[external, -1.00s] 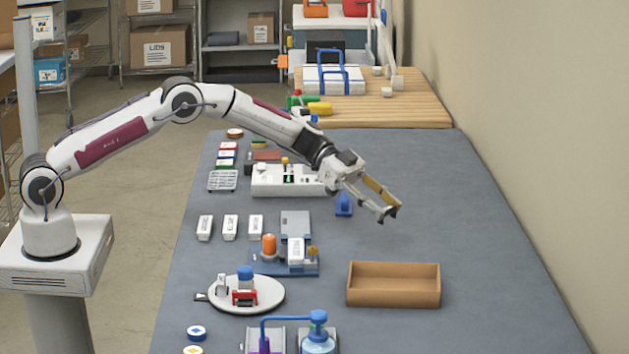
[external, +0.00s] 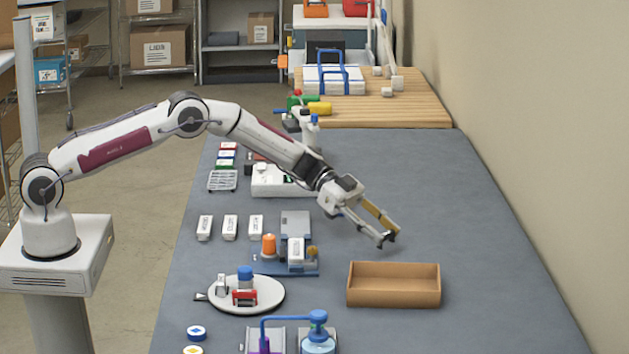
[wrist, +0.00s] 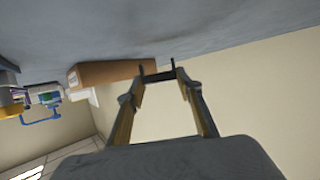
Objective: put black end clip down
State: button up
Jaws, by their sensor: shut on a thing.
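My gripper (external: 387,239) is in the air over the grey table, behind the open tan tray, and points down to the right. In the wrist view, its two fingers (wrist: 160,73) are closed in on the black end clip (wrist: 158,76), a small dark piece held across the fingertips. In the external view the black end clip is only a small dark spot at the fingertips, hard to tell from them. It looks clear of the table surface.
The tan tray (external: 394,299) is empty and stands in front of my gripper. A blue-grey fixture (external: 285,268) with an orange knob and a round white plate (external: 265,308) lie to the left. The table (external: 480,270) is bare right of the tray, toward the wall.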

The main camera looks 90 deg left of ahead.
jog(key=shift+f, duration=1.3)
jog(key=shift+f, duration=0.1)
jog(key=o, duration=0.8)
jog(key=shift+a, duration=0.1)
jog(key=shift+s+a+r, duration=0.15)
jog(key=shift+r, duration=0.1)
jog(key=v, duration=1.1)
jog(key=shift+s+a+r, duration=0.1)
jog(key=shift+s, duration=0.05)
